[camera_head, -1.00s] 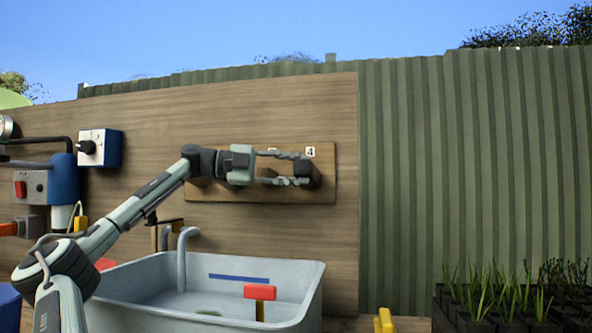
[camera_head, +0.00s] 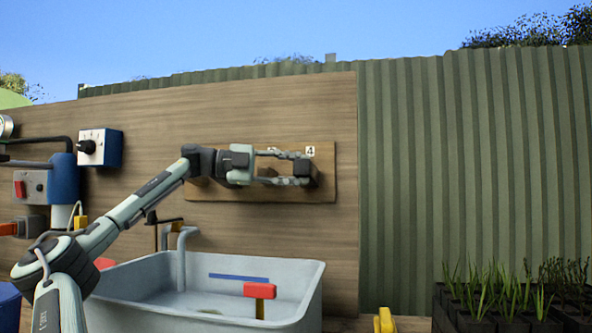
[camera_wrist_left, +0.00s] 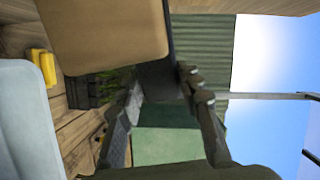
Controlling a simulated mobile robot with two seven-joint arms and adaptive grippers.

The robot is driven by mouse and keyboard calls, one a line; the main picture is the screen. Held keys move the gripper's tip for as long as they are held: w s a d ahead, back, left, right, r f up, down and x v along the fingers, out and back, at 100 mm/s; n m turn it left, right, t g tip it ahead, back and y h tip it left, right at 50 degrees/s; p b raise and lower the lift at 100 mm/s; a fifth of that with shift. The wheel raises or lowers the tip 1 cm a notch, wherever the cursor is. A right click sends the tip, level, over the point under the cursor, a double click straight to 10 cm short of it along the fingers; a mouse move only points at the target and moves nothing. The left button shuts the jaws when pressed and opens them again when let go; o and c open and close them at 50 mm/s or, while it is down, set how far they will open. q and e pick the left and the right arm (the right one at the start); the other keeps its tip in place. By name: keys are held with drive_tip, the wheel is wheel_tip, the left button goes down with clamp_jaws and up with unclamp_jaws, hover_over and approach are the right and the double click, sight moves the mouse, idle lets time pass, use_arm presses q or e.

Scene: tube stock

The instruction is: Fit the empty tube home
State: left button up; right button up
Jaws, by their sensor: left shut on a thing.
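A wooden board (camera_head: 225,193) is fixed to the plank wall, with a white label "4" (camera_head: 310,151) at its upper right and another label partly hidden by my gripper. A dark, blocky tube (camera_head: 314,174) is at the board's right end, below label 4. My left gripper (camera_head: 303,175) reaches across the board from the left and is shut on this tube. In the left wrist view the dark tube (camera_wrist_left: 160,82) shows between the fingertips, beside the tan board (camera_wrist_left: 100,35). How far the tube sits in the board is hidden. My right gripper is not in view.
A grey basin (camera_head: 135,292) with a tap (camera_head: 182,245) and a red-topped piece (camera_head: 260,291) is below the board. A control box (camera_head: 100,148) is on the wall at left. Planted pots (camera_head: 510,305) stand at lower right.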

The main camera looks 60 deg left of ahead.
use_arm(q)
drive_tip(key=shift+a, duration=0.2)
drive_tip(key=o, duration=1.1)
drive_tip(key=shift+a+f, duration=0.1)
drive_tip(key=shift+f, duration=0.05)
drive_tip(key=shift+c, duration=0.2)
drive_tip(key=shift+o, duration=0.2)
drive_tip(key=shift+d, duration=0.2)
